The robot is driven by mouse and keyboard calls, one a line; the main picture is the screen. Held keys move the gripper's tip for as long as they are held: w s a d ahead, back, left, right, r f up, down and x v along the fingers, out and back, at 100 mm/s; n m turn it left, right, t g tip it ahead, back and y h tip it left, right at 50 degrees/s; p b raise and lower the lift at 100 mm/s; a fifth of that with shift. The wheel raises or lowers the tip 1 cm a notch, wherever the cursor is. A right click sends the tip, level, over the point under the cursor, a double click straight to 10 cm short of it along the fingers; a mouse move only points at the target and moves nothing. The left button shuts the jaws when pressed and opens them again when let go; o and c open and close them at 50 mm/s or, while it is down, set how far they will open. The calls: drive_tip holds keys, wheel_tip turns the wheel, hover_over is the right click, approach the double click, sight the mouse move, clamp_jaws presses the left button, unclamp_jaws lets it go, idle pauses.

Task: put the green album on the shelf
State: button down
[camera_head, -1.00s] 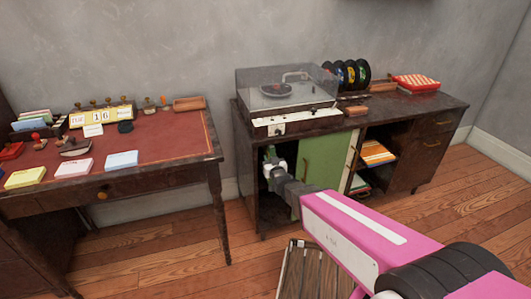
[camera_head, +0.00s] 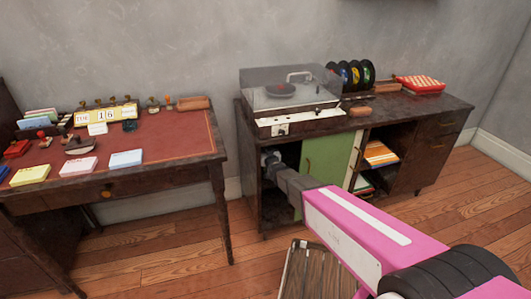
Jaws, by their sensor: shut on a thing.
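My gripper (camera_head: 269,158) reaches into the dark open left bay of the low wooden cabinet (camera_head: 425,108), beside the green door panel (camera_head: 328,158). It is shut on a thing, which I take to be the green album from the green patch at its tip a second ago. Its fingertips and the album are hidden in the bay now. A shelf in the cabinet's middle bay holds orange and white albums (camera_head: 378,153), with more standing below.
A record player (camera_head: 290,95) stands on the cabinet, with upright records (camera_head: 350,75) and a red checkered box (camera_head: 419,84). A desk (camera_head: 180,135) with a red top is at left. A slatted wooden crate (camera_head: 310,272) stands on the floor below my arm.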

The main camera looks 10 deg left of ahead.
drive_tip(key=shift+f, duration=0.4)
drive_tip(key=shift+f, duration=0.1)
drive_tip(key=c, duration=0.8)
unclamp_jaws()
drive_tip(key=v, duration=1.2)
